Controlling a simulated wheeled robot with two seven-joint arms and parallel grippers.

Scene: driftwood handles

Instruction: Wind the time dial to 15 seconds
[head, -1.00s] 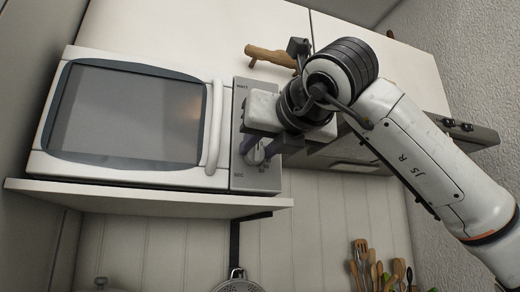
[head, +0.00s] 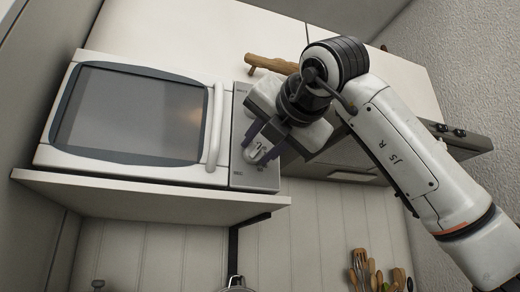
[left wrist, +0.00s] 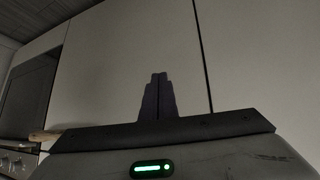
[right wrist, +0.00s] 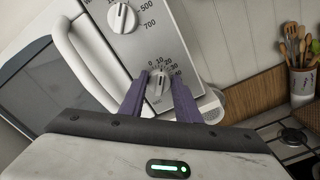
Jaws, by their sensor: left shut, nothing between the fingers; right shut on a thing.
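The microwave (head: 135,112) stands on a shelf, its door closed. Its grey control panel (head: 255,178) is right of the door handle. The time dial (right wrist: 158,86) is a light knob low on the panel, with numbers around it; its exact setting is too small to read. My right gripper (head: 258,150) is at the panel, with its two purple fingers (right wrist: 160,92) on either side of the time dial, shut on it. The upper power dial (right wrist: 122,17) is free of the gripper. My left gripper (left wrist: 157,97) is shut and empty, in front of pale cabinet doors.
The white shelf (head: 150,195) under the microwave has a free front edge. A driftwood handle (head: 270,64) sticks out above the panel. A range hood (head: 345,160) lies behind my right arm. Utensils (head: 368,268) stand below.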

